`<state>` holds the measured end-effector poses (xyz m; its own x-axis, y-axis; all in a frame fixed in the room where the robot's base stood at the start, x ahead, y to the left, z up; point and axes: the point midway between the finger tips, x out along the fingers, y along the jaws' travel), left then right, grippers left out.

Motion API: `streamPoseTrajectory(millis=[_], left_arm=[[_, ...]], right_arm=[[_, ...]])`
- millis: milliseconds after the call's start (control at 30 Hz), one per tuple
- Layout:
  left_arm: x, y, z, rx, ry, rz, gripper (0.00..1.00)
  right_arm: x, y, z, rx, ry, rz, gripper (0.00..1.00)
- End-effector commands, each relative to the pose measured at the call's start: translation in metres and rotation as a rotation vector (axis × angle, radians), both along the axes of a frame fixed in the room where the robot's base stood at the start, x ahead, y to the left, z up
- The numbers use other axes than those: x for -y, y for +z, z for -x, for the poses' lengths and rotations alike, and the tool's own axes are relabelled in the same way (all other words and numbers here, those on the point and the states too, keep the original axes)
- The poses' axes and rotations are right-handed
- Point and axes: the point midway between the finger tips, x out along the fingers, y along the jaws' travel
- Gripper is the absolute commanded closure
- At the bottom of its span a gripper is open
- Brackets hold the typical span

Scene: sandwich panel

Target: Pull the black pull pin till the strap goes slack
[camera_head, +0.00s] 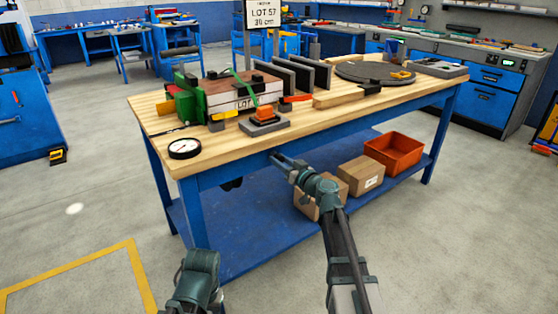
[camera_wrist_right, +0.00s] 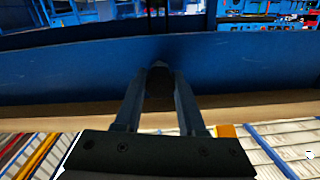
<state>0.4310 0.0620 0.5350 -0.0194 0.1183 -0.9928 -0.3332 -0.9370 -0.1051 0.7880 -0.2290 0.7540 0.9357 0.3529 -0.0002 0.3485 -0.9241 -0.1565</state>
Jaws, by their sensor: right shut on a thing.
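A green strap (camera_head: 243,86) runs over a stack of brown and white panels (camera_head: 230,94) on the workbench; I cannot tell how tight it is. An orange piece on a grey base (camera_head: 265,123) sits in front of the stack. My right gripper (camera_head: 282,161) is at the bench's blue front rail. In the right wrist view its fingers (camera_wrist_right: 160,92) are closed around a dark rounded thing, which looks like the black pull pin (camera_wrist_right: 159,82). Where the pin's other end sits is hidden. Only a link of my left arm shows; its gripper is out of view.
The wooden workbench (camera_head: 330,110) also bears a round gauge (camera_head: 184,148), upright dark plates (camera_head: 300,72) and a grey disc (camera_head: 375,71). Cardboard boxes (camera_head: 361,175) and an orange bin (camera_head: 394,152) stand on its lower shelf. The floor in front is clear.

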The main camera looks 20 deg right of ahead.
Motion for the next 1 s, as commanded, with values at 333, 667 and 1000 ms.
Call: streamPoseTrajectory(millis=[333,667,1000], left_arm=[[0.0,0.0,0.0,0.0,0.0,0.0,0.5],[0.0,0.0,0.0,0.0,0.0,0.0,0.5],[0.0,0.0,0.0,0.0,0.0,0.0,0.5]], right_arm=[[0.007,0.0,0.019,-0.001,0.001,0.0,1.0],[0.006,0.0,0.018,0.0,0.0,0.0,0.3],[0.012,0.0,0.035,0.0,-0.003,0.0,0.3]])
